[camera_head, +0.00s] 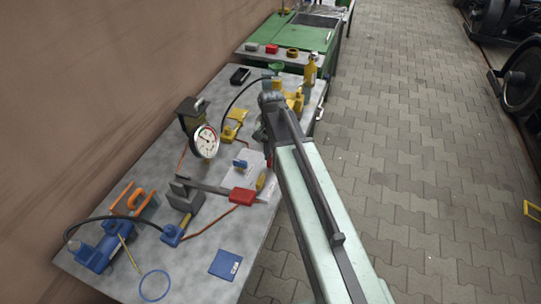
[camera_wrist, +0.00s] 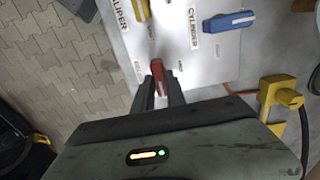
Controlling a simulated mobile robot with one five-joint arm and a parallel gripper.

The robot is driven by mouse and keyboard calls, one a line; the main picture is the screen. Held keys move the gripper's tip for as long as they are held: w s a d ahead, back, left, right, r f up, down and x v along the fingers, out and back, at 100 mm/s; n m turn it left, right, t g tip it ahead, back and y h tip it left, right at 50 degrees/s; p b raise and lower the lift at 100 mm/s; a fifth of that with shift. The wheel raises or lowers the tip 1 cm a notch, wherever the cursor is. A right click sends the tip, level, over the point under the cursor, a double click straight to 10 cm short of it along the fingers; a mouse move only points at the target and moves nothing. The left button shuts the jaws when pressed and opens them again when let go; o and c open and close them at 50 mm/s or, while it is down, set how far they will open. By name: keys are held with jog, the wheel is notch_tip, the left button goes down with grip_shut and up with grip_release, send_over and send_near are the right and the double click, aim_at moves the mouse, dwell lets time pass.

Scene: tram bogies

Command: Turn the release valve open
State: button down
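In the wrist view a white panel (camera_wrist: 200,62) carries a red lever (camera_wrist: 158,72), a yellow lever (camera_wrist: 140,10) and a blue lever (camera_wrist: 228,21). One label reads CYLINDER; the small labels near the red lever are too blurred to read, so I cannot tell its name. My gripper (camera_wrist: 159,88) has its two dark fingers on either side of the red lever's end. The fingers are apart, with the lever filling most of the gap; whether they press on it is unclear. In the head view the panel's blue lever (camera_head: 240,165) shows, but my arm hides the fingertips.
The grey bench (camera_head: 215,180) holds a dial gauge (camera_head: 205,141), a red block (camera_head: 242,195), a blue pump (camera_head: 97,252) with a black hose, and a yellow fitting (camera_head: 230,132), also in the wrist view (camera_wrist: 281,97).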

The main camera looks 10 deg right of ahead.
jog(key=shift+a+n, duration=0.1)
jog(key=shift+n, duration=0.2)
jog(key=n, duration=0.4)
jog(key=shift+w, duration=0.1)
jog(key=n, duration=0.9)
jog(key=shift+n, duration=2.1)
jog(key=c, duration=1.4)
grip_release()
jog(key=shift+o, duration=0.2)
